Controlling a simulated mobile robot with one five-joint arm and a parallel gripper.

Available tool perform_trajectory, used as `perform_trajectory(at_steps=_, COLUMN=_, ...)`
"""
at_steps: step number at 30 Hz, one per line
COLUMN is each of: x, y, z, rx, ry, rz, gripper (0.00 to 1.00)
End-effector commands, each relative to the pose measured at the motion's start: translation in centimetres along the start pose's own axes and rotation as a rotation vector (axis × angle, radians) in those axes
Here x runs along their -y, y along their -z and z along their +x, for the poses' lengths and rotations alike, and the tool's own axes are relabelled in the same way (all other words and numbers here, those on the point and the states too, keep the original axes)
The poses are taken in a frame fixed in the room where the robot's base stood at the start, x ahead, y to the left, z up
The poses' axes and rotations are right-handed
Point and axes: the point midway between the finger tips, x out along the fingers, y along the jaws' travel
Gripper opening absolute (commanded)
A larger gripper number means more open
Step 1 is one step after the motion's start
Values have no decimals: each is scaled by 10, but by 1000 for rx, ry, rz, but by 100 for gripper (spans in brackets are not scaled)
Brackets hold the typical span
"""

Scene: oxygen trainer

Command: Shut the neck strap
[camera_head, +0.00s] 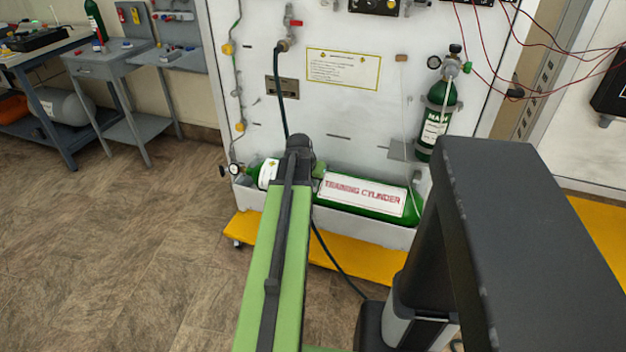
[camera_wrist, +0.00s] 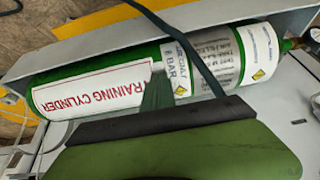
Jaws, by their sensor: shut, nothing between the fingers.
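A green training cylinder (camera_head: 360,196) lies in a grey trough at the foot of the white panel. It also shows in the wrist view (camera_wrist: 90,90), with white labels. I cannot pick out a neck strap for certain in either view. My arm crosses the middle of the head view and covers part of the cylinder; my gripper's fingertips are hidden there. In the wrist view my gripper (camera_wrist: 157,92) is shut and empty, its green tip seen against the cylinder. I cannot tell whether it touches.
A dark hose (camera_head: 283,95) hangs from a red-handled valve (camera_head: 289,24) and crosses in front of the cylinder in the wrist view (camera_wrist: 192,50). A small green bottle (camera_head: 436,120) stands upright on the panel. A yellow base (camera_head: 350,258) juts out below. Floor at left is clear.

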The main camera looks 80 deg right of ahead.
Motion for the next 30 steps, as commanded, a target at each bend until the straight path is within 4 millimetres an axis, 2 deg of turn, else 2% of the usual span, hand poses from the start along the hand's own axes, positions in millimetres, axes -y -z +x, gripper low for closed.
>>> perform_trajectory(at_steps=1, x=0, y=-15, z=17, rx=1, ry=0, rz=0, gripper=0)
perform_trajectory(at_steps=3, x=0, y=-26, z=28, rx=1, ry=0, rz=-1, gripper=0)
perform_trajectory(at_steps=8, x=0, y=-38, z=43, rx=0, ry=0, rz=-1, gripper=0)
perform_trajectory(at_steps=22, x=0, y=-36, z=38, rx=6, ry=0, rz=1, gripper=0)
perform_trajectory(at_steps=26, x=2, y=-25, z=27, rx=3, ry=2, rz=-1, gripper=0)
perform_trajectory(at_steps=30, x=4, y=-4, z=8, rx=-5, ry=4, rz=-4, gripper=0)
